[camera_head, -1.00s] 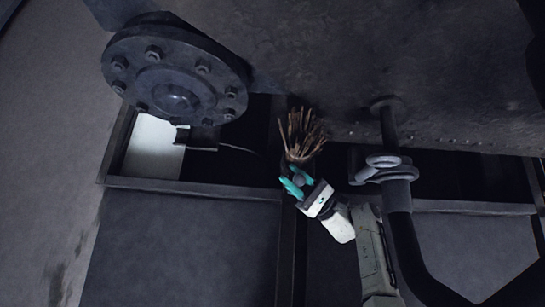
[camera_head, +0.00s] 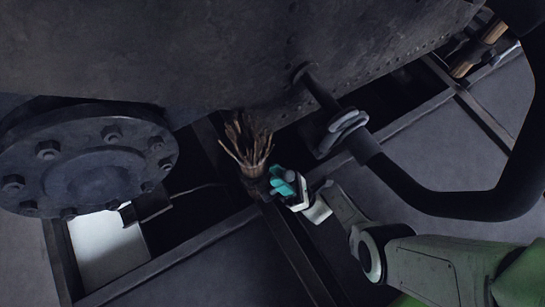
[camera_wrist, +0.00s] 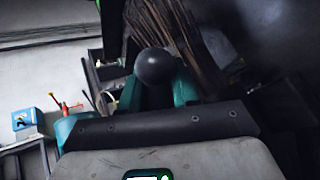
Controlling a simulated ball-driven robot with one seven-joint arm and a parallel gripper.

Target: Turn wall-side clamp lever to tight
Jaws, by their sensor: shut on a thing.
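My gripper (camera_head: 284,181), with teal fingers, is close to the frame under the big dark tank in the head view. In the wrist view its fingers are shut around a dark round ball knob (camera_wrist: 155,67). The lever's shaft below the ball is hidden by the gripper, so I cannot tell the lever's angle. No other clamp lever is clearly visible. A bundle of brown twigs (camera_head: 246,148) stands just beyond the fingers in the head view. It also shows behind the knob in the wrist view (camera_wrist: 190,32).
The riveted tank (camera_head: 220,50) hangs overhead. A bolted round flange (camera_head: 95,170) is at left. A thick bent pipe (camera_head: 430,195) with a ring collar (camera_head: 345,128) is right of the gripper. A small blue box (camera_wrist: 26,116) is at left in the wrist view.

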